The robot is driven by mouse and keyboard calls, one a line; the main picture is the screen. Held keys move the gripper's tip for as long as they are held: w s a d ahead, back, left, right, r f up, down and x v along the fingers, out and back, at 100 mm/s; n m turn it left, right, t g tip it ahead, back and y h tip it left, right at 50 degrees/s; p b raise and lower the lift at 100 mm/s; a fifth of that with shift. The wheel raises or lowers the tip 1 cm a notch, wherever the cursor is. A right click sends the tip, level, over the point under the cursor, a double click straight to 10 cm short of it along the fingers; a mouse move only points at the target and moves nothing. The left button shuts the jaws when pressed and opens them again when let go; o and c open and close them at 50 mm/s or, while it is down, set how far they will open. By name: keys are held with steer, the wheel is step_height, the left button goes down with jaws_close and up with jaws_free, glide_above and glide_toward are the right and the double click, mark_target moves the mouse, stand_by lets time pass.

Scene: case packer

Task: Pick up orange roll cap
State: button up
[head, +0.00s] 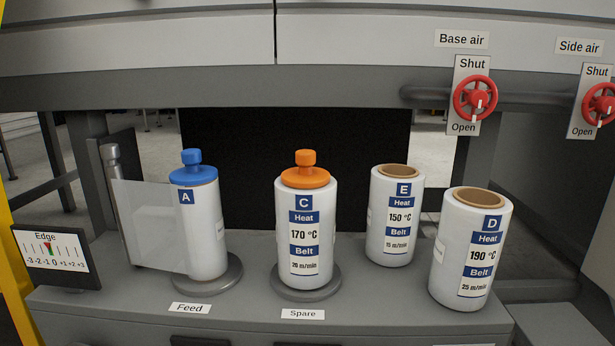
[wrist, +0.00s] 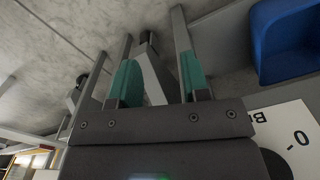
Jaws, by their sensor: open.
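The orange roll cap (head: 305,175) sits on top of the white roll C (head: 305,220), which stands upright on the round Spare base (head: 306,285) in the head view. The cap has a wide disc and a narrower knob standing up from it. My gripper (wrist: 157,80) shows only in the wrist view. Its two fingers with green pads are apart, with nothing seen held between them. The cap does not show in the wrist view, so the distance between it and my gripper cannot be told.
Roll A with a blue cap (head: 194,170) stands left on the Feed base, its film stretched to a post. Uncapped rolls E (head: 397,215) and D (head: 470,250) stand right. A grey machine beam (head: 230,88) runs behind and above. A blue bin (wrist: 285,40) shows in the wrist view.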

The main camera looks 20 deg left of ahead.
steer(key=o, duration=0.5)
steer(key=shift+r, duration=0.1)
